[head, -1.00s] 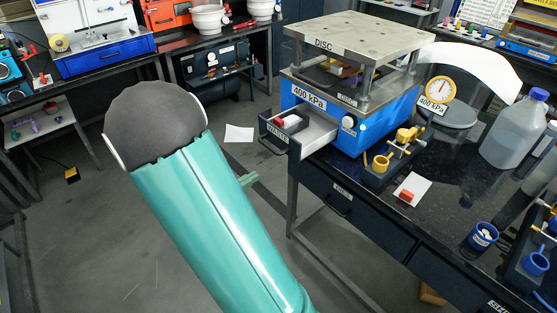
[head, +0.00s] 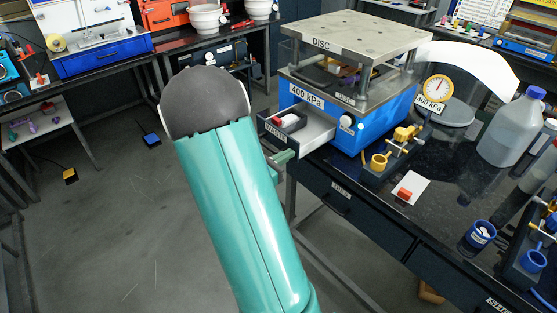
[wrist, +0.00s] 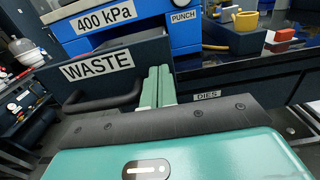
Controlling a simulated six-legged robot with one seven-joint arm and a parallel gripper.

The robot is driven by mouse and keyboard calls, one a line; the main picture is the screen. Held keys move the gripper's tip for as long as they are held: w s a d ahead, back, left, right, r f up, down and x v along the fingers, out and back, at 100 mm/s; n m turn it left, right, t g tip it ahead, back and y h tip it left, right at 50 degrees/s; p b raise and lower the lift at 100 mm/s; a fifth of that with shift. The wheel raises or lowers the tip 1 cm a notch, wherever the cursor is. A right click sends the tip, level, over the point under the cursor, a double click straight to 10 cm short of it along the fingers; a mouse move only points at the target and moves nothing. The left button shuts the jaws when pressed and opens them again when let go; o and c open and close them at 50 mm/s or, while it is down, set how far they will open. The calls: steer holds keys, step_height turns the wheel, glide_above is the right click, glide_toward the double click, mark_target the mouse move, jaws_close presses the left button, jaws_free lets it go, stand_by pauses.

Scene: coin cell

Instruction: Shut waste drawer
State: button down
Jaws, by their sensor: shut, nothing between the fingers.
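The waste drawer (head: 317,133) stands open, pulled out to the left from under the blue press (head: 350,125). A small red thing and a dark thing lie in it. Its dark front, labelled WASTE (wrist: 112,66), fills the upper left of the wrist view, with a black bar handle (wrist: 105,102) below the label. My gripper (wrist: 157,82) is shut and empty, its green fingertips at the right end of the drawer front. I cannot tell whether they touch it. In the head view my gripper (head: 284,157) shows beside the drawer front, partly hidden by my arm.
The press stands on a black bench with a DIES drawer (wrist: 208,96) under its top. A pressure gauge (head: 438,90), a yellow cup (head: 379,162), a red block (head: 404,194) and a water jug (head: 515,128) are on the bench. Open floor lies to the left.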

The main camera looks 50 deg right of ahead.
stand_by(0.3)
glide_toward(324, 132)
steer(key=s+d+r, duration=0.2)
steer(key=d, duration=0.1)
steer(key=s+d, duration=0.2)
steer(key=shift+d+r, duration=0.15)
steer(key=shift+r, duration=0.25)
steer(key=shift+d+r, duration=0.1)
steer(key=shift+d, duration=0.25)
steer(key=shift+s+d+r, duration=0.1)
steer(key=shift+s, duration=0.05)
